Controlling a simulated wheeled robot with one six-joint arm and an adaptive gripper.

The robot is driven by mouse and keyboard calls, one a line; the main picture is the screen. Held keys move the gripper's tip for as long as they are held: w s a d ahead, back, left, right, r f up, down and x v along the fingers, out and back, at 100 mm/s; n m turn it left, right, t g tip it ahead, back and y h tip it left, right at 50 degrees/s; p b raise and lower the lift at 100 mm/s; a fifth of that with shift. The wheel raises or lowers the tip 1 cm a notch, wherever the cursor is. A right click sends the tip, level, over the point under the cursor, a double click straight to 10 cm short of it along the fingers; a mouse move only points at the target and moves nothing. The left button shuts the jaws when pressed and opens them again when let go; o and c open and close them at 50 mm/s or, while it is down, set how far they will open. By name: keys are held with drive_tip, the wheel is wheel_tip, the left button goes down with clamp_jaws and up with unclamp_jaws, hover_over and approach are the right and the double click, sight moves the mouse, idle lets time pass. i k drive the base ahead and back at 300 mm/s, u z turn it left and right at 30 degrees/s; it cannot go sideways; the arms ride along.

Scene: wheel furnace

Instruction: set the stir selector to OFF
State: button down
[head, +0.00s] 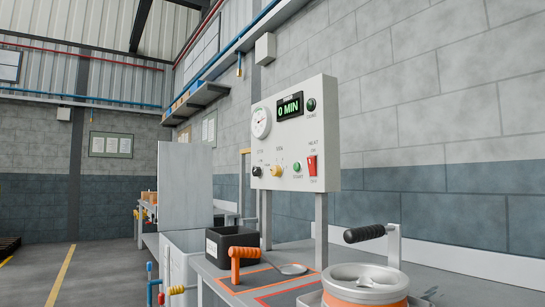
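A pale grey control panel (290,140) stands on two posts above the workbench. A black knob (257,171) is at its lower left, and a yellow knob (277,171) is just right of it. The small labels are too blurred to read, so I cannot tell for sure which knob is the stir selector or which position either points to. My gripper is not in view, and nothing covers the panel's front.
The panel also has a round gauge (261,122), a "0 MIN" display (290,107), a green button (297,168) and a red switch (312,165). Below are a black bin (230,243), an orange handle (242,253) and a round metal vessel (366,278). Open floor lies left.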

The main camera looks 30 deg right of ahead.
sight(257, 171)
drive_tip(key=z, duration=0.05)
drive_tip(key=i, duration=1.55)
drive_tip(key=u, duration=0.05)
